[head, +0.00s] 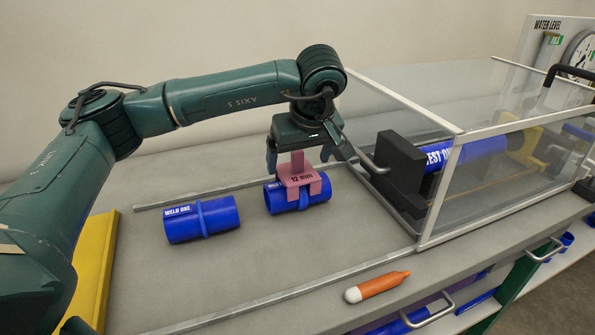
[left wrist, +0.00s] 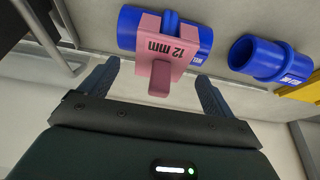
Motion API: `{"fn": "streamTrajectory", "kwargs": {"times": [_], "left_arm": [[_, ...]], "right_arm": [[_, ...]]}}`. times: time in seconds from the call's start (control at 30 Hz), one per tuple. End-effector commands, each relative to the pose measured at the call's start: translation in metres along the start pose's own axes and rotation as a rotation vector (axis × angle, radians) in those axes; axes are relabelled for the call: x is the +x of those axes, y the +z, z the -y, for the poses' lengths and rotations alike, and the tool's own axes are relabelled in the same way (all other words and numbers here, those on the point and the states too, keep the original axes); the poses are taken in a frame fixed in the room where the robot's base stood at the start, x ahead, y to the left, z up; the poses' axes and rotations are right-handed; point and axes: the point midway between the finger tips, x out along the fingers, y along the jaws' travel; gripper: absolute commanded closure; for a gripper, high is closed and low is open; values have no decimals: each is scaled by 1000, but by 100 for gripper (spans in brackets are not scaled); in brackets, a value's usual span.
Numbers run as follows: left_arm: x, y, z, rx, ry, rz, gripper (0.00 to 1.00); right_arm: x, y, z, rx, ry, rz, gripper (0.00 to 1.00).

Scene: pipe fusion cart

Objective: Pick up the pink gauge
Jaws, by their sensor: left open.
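The pink gauge (head: 300,178), marked "12 mm", sits astride a blue pipe (head: 320,189) on the cart top, its legs either side of the raised ring. My left gripper (head: 299,160) is directly above the gauge, pointing down, with its fingers apart. In the left wrist view the gauge (left wrist: 165,48) has its upright tab between the two open fingertips (left wrist: 155,82), with visible gaps on both sides. The blue pipe (left wrist: 128,28) lies beyond it. My right gripper is not in view.
A second blue pipe marked "WELD ONE" (head: 202,219) lies to the left. A clear-walled box (head: 436,215) with a black block (head: 398,168) stands close at right. An orange marker (head: 378,286) lies near the front edge, and a yellow piece (head: 95,262) at left.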

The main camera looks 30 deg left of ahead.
Motion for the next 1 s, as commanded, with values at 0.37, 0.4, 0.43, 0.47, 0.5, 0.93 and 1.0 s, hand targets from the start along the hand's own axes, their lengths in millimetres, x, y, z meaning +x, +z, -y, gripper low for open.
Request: {"fn": "streamTrajectory", "kwargs": {"times": [0.37,0.4,0.43,0.47,0.5,0.93,1.0], "left_arm": [[28,0,1,1,0,0,11],[28,0,1,1,0,0,11],[28,0,1,0,0,0,11],[28,0,1,0,0,0,11],[28,0,1,0,0,0,14],[28,0,1,0,0,0,49],[28,1,1,0,0,0,55]], "right_arm": [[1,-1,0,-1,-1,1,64],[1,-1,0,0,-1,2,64],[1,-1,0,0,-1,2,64],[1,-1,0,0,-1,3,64],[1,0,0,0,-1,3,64],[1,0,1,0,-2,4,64],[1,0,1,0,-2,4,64]]}}
